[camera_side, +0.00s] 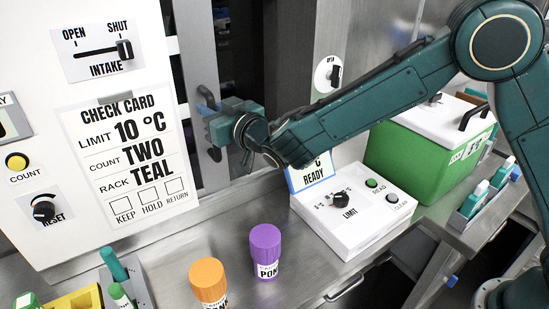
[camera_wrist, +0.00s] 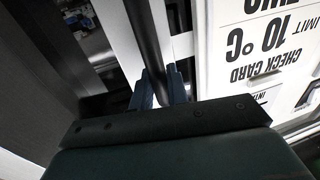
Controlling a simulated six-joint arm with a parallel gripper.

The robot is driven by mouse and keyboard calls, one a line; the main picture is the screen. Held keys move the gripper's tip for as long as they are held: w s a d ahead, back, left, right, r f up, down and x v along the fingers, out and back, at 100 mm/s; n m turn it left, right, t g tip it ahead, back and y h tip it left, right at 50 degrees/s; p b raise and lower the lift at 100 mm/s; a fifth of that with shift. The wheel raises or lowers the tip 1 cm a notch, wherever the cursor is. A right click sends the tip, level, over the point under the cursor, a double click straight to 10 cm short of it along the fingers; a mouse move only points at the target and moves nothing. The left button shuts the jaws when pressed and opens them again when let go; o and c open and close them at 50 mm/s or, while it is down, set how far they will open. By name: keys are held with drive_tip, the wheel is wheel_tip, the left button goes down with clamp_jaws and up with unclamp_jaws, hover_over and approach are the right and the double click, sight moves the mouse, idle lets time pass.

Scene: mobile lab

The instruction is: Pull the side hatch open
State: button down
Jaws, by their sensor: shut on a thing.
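The side hatch (camera_side: 198,50) is a pale upright panel beside the white front panel, with dark space next to it. In the wrist view its pale frame (camera_wrist: 116,45) shows with a dark upright bar handle (camera_wrist: 146,38) in front. My gripper (camera_side: 207,103) is at the hatch's handle, and in the wrist view its blue fingers (camera_wrist: 160,90) are shut on the bar, one on each side. My gripper hides most of the handle in the side view. I cannot tell whether the hatch is ajar.
The check card (camera_side: 130,150) hangs on the white panel, left of the hatch. An orange-capped jar (camera_side: 208,281) and a purple-capped jar (camera_side: 265,250) stand on the steel counter below. A white control box (camera_side: 350,213) and a green cooler (camera_side: 415,160) stand right.

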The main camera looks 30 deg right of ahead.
drive_tip(key=shift+a+f, duration=0.1)
drive_tip(key=c, duration=1.4)
unclamp_jaws()
drive_tip(key=shift+c, duration=0.2)
drive_tip(key=shift+s, duration=0.1)
drive_tip(key=s+d, duration=0.2)
drive_tip(key=s, duration=1.1)
drive_tip(key=shift+s+d, duration=0.2)
drive_tip(key=shift+d, duration=0.2)
